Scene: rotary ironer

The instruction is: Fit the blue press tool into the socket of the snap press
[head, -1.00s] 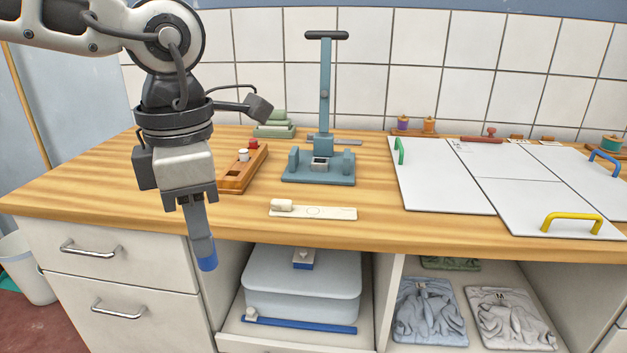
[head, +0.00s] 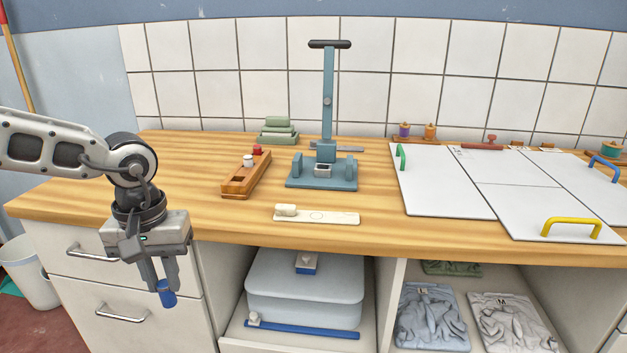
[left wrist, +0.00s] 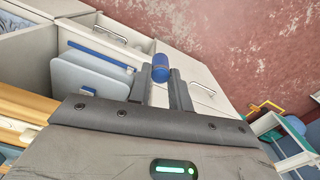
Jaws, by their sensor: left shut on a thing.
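My left gripper (head: 163,287) is shut on the blue press tool (head: 167,298), in front of the drawers and below the counter's front edge. The tool also shows between the fingertips in the left wrist view (left wrist: 160,70); the fingers hide part of it. The snap press (head: 322,172) stands upright on the counter, a teal frame with a tall lever and black handle. Its socket (head: 323,169) is a small pale block with a dark opening, low at the front of the press. The gripper is well left of the press and lower. My right gripper is not in view.
A wooden rack (head: 239,182) with a red and a white tool stands left of the press. A pale strip (head: 330,217) lies in front. White boards (head: 440,181) with handles cover the right side. Open shelves (head: 384,300) hold a bin and folded cloths.

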